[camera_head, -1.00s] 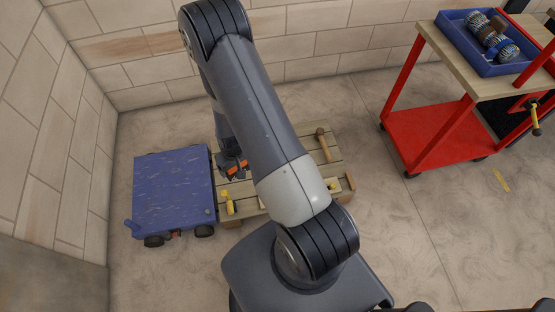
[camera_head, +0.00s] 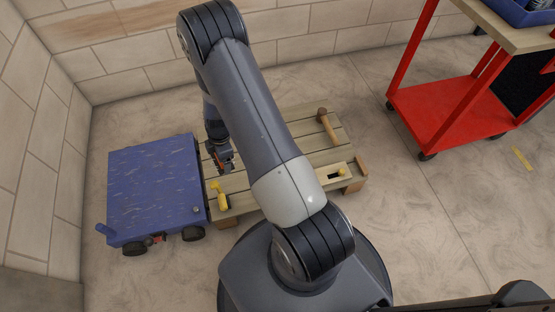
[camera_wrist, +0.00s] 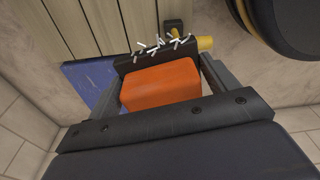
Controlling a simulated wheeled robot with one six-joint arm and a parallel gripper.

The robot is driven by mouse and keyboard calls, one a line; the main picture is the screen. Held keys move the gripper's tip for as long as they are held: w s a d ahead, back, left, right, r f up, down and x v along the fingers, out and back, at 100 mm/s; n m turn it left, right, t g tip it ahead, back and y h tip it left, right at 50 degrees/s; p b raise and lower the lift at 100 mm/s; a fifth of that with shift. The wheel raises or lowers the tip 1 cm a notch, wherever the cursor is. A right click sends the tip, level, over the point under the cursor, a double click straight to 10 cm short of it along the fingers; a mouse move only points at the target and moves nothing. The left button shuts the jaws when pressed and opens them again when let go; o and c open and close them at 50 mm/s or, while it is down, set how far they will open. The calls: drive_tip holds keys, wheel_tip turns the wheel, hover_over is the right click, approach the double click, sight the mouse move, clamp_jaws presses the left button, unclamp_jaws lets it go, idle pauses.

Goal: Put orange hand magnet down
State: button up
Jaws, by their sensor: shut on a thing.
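The orange hand magnet (camera_wrist: 160,82) fills the middle of the wrist view, between the jaws of my gripper (camera_wrist: 162,88). Its dark far end carries several small white pieces like nails or pins, stuck on at odd angles. In the head view my gripper (camera_head: 222,158) is over the left end of the low wooden pallet table (camera_head: 275,178), near the blue cart. My gripper is shut on the magnet. I cannot tell whether the magnet touches the planks.
The blue flat cart (camera_head: 155,185) stands against the pallet's left side. A yellow-handled tool (camera_head: 222,196), a wooden mallet (camera_head: 327,125) and a small wooden block with a yellow piece (camera_head: 338,174) lie on the pallet. A red trolley (camera_head: 450,110) stands at right.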

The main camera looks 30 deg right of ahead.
sight(230, 191)
wheel_tip(230, 191, down, 8)
drive_tip(key=w+n+b, duration=0.2)
drive_tip(key=n+b, duration=0.4)
drive_tip(key=b, duration=0.1)
drive_tip(key=shift+a+n+g, duration=0.3)
drive_tip(key=shift+n+g, duration=0.1)
wheel_tip(230, 191, down, 18)
drive_tip(key=b, duration=0.6)
drive_tip(key=shift+f+b, duration=0.15)
drive_tip(key=shift+b, duration=0.15)
drive_tip(key=o, duration=0.8)
drive_tip(key=r+p, duration=0.1)
drive_tip(key=r, duration=0.3)
drive_tip(key=d+r+p, duration=0.1)
drive_tip(key=r+p, duration=0.1)
drive_tip(key=r, duration=0.2)
drive_tip(key=r+p, duration=0.2)
drive_tip(key=r, duration=0.2)
drive_tip(key=shift+w+d+r, duration=0.2)
drive_tip(key=shift+w, duration=0.15)
drive_tip(key=shift+f, duration=0.1)
